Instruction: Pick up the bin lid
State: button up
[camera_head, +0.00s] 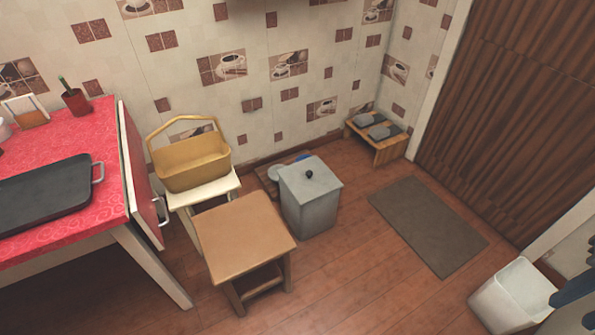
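The bin (306,213) is a grey square-sided container standing upright on the wooden floor near the tiled wall. The bin lid (312,183) is grey, with a small round black knob on top. It sits on the bin and covers its mouth. I do not see my gripper in this view, so nothing shows of how it stands to the lid.
A brown wooden stool (244,236) stands close left of the bin. Behind the stool, a yellow basket (192,161) rests on a pale stool. A red-topped counter (92,216) fills the left. A mat (428,225) and an open white bin (512,297) lie right. Floor between is clear.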

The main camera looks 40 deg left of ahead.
aim_at(310, 180)
jog(key=u, duration=0.65)
jog(key=i, duration=1.05)
jog(key=u, duration=1.35)
jog(key=i, duration=0.4)
jog(key=u, duration=0.4)
